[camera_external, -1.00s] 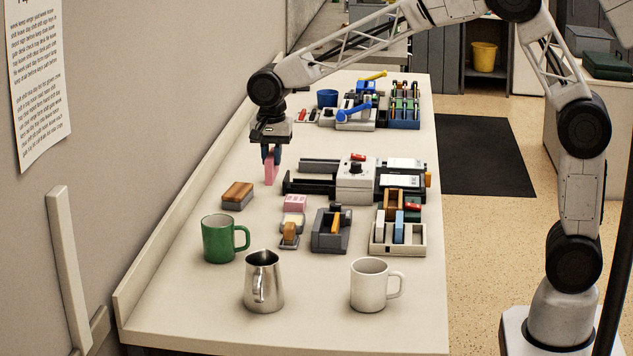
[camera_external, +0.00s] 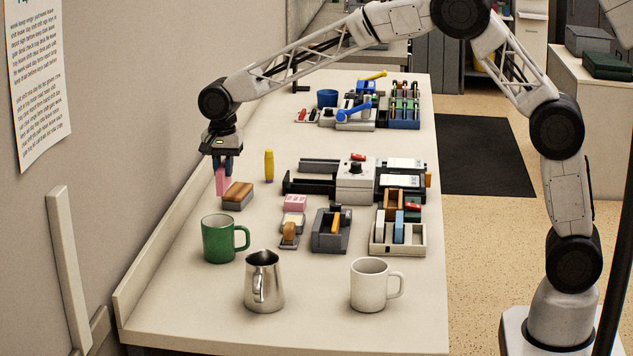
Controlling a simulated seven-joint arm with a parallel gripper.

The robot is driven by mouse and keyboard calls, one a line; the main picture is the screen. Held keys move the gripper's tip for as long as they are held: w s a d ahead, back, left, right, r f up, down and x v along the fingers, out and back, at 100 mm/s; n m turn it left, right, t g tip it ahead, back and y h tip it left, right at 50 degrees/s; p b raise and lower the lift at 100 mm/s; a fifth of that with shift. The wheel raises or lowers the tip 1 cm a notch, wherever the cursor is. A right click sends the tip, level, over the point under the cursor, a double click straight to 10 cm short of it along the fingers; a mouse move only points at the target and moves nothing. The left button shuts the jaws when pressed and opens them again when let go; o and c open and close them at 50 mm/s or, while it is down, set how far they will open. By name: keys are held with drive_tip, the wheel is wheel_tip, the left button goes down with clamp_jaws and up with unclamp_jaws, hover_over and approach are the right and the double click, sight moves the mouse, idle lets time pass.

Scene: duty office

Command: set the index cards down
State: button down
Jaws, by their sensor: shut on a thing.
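The index cards (camera_external: 221,182) are a pink upright stack held in my gripper (camera_external: 222,168). My gripper points down at the left side of the counter (camera_external: 185,295), and its fingers are shut on the upper part of the cards. The cards are just behind and left of a wooden-topped grey block (camera_external: 238,195), which overlaps their lower end in the picture. I cannot tell whether the cards touch the counter or the block.
A yellow cylinder (camera_external: 269,166) stands right of my gripper. A green mug (camera_external: 220,239), a steel pitcher (camera_external: 263,281) and a white mug (camera_external: 370,285) stand in front. A tape dispenser (camera_external: 331,230) and black-and-white device (camera_external: 355,182) lie right. The wall is close on the left.

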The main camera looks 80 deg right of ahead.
sight(224, 187)
drive_tip(key=shift+f, duration=2.5)
drive_tip(key=shift+f, duration=0.1)
drive_tip(key=shift+f, duration=2.4)
drive_tip(key=shift+f, duration=0.1)
drive_tip(key=c, duration=1.1)
unclamp_jaws()
drive_tip(key=shift+o, duration=0.2)
wheel_tip(224, 187, up, 12)
drive_tip(key=shift+r, duration=0.1)
